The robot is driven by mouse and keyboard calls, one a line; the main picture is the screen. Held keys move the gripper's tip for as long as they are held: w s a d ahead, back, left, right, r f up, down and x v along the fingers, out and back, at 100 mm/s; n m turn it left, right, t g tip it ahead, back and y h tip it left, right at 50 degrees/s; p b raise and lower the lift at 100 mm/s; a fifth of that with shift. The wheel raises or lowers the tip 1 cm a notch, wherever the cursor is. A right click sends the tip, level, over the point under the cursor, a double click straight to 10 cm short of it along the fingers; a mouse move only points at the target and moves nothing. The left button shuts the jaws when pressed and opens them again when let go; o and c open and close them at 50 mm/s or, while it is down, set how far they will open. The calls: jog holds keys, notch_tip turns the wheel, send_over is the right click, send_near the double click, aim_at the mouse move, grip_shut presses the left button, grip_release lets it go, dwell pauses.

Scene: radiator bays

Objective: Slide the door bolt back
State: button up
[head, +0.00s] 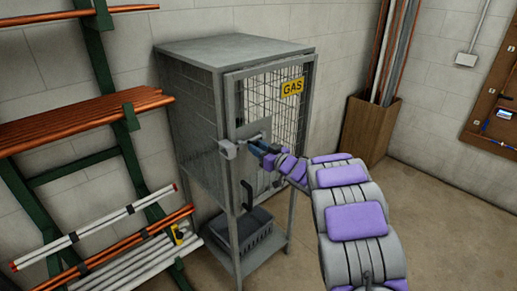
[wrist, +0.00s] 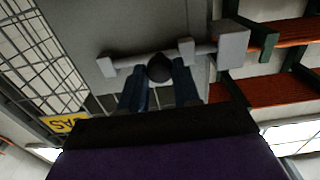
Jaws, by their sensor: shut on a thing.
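The grey mesh cage door (head: 285,105) with a yellow GAS sign (head: 292,87) is closed against the cabinet frame. Its bolt (head: 257,138) lies across a grey plate. In the wrist view the bolt bar (wrist: 130,62) runs sideways through small brackets, and its end reaches the grey block (wrist: 231,46) on the frame. That block is left of the bolt in the head view (head: 228,149). My gripper (head: 264,149) is at the bolt. In the wrist view its blue fingers (wrist: 160,84) are shut on the dark round bolt knob (wrist: 160,68).
A dark door handle (head: 247,195) hangs below the bolt. A green rack with copper and white pipes (head: 90,118) stands at left. A brown box of long pipes (head: 370,125) stands in the right-hand corner. The floor at front right is clear.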

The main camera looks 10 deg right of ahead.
aim_at(259, 137)
grip_shut()
jog(key=d+p, duration=0.1)
jog(key=w+d+p, duration=0.1)
jog(key=d+p, duration=0.1)
jog(key=w+d+p, duration=0.1)
jog(key=shift+w+d+r+p, duration=0.1)
jog(key=shift+w+d+p, duration=0.05)
jog(key=shift+p, duration=0.15)
jog(key=shift+o, duration=2.2)
grip_release()
jog(key=o, duration=0.4)
jog(key=shift+w+d, duration=0.15)
